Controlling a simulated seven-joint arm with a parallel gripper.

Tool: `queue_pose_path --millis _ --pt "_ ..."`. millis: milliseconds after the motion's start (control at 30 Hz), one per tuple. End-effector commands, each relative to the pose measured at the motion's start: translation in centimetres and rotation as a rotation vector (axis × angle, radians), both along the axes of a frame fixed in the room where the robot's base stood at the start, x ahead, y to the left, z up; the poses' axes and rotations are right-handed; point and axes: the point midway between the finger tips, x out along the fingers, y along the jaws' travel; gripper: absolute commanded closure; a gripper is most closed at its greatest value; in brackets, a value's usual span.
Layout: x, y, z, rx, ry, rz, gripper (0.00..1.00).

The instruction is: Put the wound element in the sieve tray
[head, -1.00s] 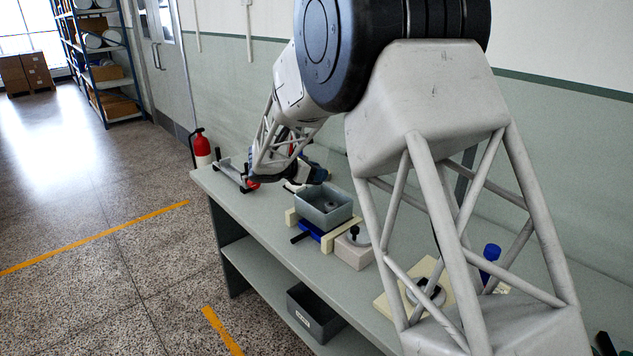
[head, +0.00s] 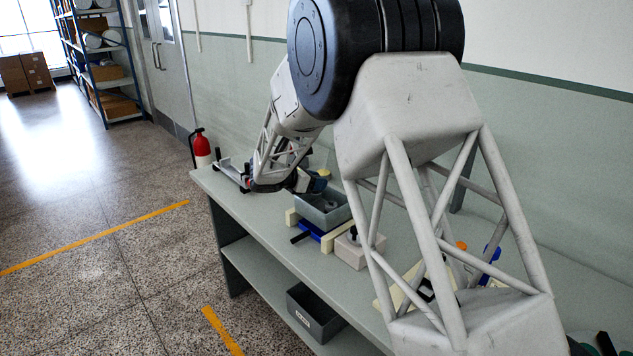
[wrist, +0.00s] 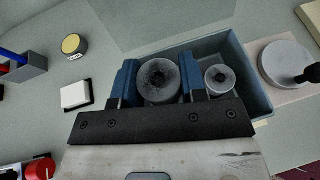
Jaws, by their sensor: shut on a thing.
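My gripper (wrist: 159,82) is shut on the wound element (wrist: 158,72), a dark grey round spool with a dark centre hole, held between its two blue fingers. In the head view my gripper (head: 318,186) is at the far left rim of the grey-blue open tray (head: 341,219), which seems to be the sieve tray. The wrist view shows the tray (wrist: 256,72) under and to the right of the fingers, with the wound element over its left part. The element's height above the tray floor is unclear. The tray's left side is partly hidden by my gripper.
A smaller round grey piece (wrist: 218,78) lies inside the tray, close to the right finger. A grey disc with a black knob (wrist: 285,65) stands right of the tray. A yellow-topped round piece (wrist: 74,45) and a white block (wrist: 75,95) lie to the left.

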Motion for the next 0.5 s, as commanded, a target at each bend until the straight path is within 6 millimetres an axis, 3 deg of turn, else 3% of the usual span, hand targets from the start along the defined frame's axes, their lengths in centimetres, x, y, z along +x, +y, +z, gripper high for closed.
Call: queue_pose_path --millis 500 --pt "0.0 0.0 -0.51 0.0 0.0 0.0 0.85"
